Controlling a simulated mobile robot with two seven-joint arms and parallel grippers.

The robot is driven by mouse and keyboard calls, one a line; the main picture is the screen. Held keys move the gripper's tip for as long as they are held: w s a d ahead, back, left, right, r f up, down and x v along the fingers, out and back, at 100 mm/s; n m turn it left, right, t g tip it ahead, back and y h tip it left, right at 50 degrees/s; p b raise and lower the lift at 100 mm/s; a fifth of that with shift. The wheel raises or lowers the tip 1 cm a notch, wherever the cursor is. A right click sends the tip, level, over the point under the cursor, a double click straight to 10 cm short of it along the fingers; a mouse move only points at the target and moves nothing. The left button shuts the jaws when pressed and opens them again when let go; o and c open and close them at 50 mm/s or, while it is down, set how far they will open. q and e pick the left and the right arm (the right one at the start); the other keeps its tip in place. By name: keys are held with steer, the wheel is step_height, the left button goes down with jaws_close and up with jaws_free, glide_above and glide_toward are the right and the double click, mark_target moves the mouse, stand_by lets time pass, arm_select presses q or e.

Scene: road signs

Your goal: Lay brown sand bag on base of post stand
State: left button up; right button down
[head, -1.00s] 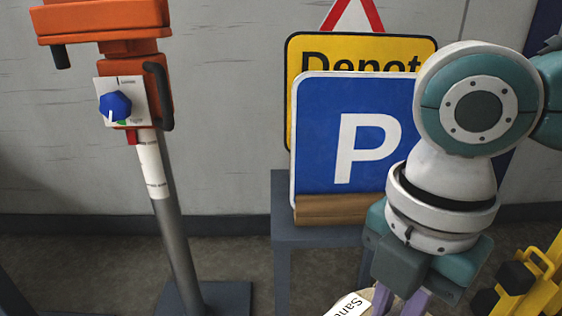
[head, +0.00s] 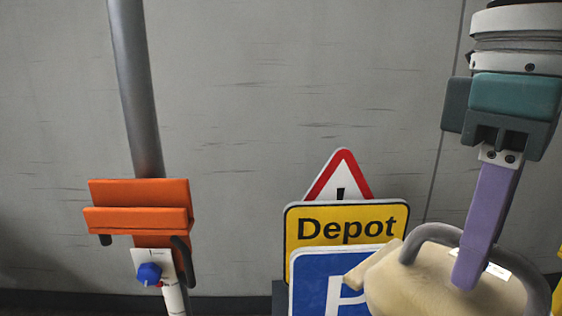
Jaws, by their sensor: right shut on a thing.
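The sand bag (head: 410,288) is light brown, with a grey loop handle and a partly seen white label, at the bottom right of the head view. My right gripper (head: 470,275) points down and is shut on the sand bag, holding it up in front of the signs. The post stand (head: 135,75) is a grey post at the left, with an orange clamp (head: 140,206) and a blue knob. Its base is below the picture. The bag is to the right of the post and apart from it. My left gripper is not in view.
Behind the bag are a blue P sign (head: 325,285), a yellow Depot sign (head: 345,224) and a red-edged triangle sign (head: 340,172). A grey wall (head: 260,90) fills the back. The space between post and signs looks clear.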

step_height(320, 180, up, 20)
steer(key=s+d+m+p, duration=0.1)
steer(key=d+m+p, duration=0.2)
steer(key=m+p, duration=0.7)
step_height(320, 180, up, 34)
steer(key=r+n+p, duration=0.1)
steer(key=n+p, duration=0.1)
steer(key=p, duration=3.7)
glide_above(500, 295)
steer(key=s, duration=0.6)
steer(key=shift+w+f, duration=0.2)
steer(key=shift+f, duration=0.05)
steer(key=shift+f+b, duration=0.15)
steer(key=shift+b, duration=0.15)
